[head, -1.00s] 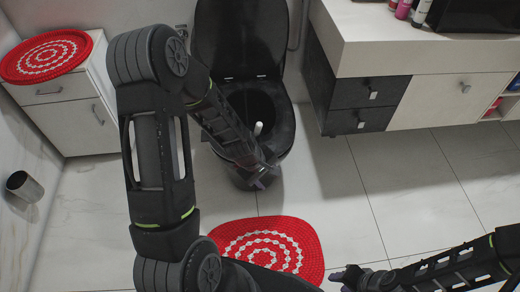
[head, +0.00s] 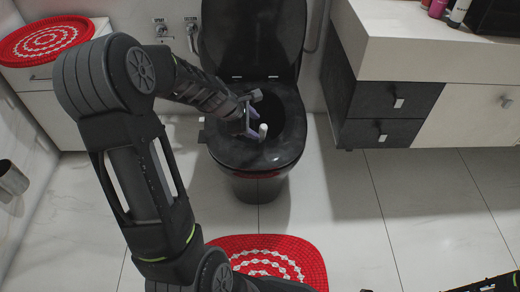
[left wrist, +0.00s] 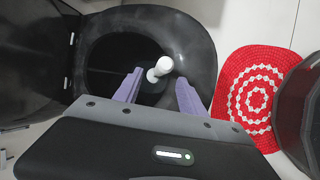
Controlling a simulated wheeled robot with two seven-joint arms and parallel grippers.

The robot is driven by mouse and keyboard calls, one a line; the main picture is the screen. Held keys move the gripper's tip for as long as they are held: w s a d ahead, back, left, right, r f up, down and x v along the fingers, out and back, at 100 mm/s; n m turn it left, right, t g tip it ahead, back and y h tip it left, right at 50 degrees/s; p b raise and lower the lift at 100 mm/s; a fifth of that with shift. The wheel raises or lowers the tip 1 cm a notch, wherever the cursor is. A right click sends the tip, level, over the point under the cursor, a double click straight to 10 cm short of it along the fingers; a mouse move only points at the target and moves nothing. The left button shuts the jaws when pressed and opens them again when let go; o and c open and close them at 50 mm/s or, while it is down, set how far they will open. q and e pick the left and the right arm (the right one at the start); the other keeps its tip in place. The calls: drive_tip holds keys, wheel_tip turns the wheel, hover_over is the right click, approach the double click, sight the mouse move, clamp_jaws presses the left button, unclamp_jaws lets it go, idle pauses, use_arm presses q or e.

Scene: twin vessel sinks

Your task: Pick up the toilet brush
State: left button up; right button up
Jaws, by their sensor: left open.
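The toilet brush (head: 263,130) shows as a white handle standing up from the open black toilet bowl. In the left wrist view its rounded white handle (left wrist: 160,67) leans slightly and its lower part sits in the dark bowl. The brush head is hidden. My left gripper (head: 256,124) is open over the toilet, with its purple fingers beside the handle. In the left wrist view the handle lies just ahead of and roughly between the fingertips (left wrist: 158,79). I cannot tell whether they touch. Of my right arm only a sliver shows at the bottom right.
The raised black toilet lid (head: 252,38) stands behind the bowl. A red and white mat (head: 270,258) lies on the floor in front. A vanity with dark drawers (head: 388,112) stands to the right, and a white cabinet (head: 66,132) to the left. The tiled floor between is clear.

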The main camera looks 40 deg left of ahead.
sight(262, 138)
use_arm(q)
drive_tip(key=shift+x, duration=0.95)
drive_tip(key=shift+s, duration=0.1)
drive_tip(key=b+x, duration=0.3)
drive_tip(key=x, duration=0.2)
drive_tip(key=shift+d+f, duration=0.1)
drive_tip(key=shift+f, duration=0.1)
drive_tip(key=shift+r, duration=0.1)
drive_tip(key=shift+c, duration=0.6)
clamp_jaws()
idle(0.3)
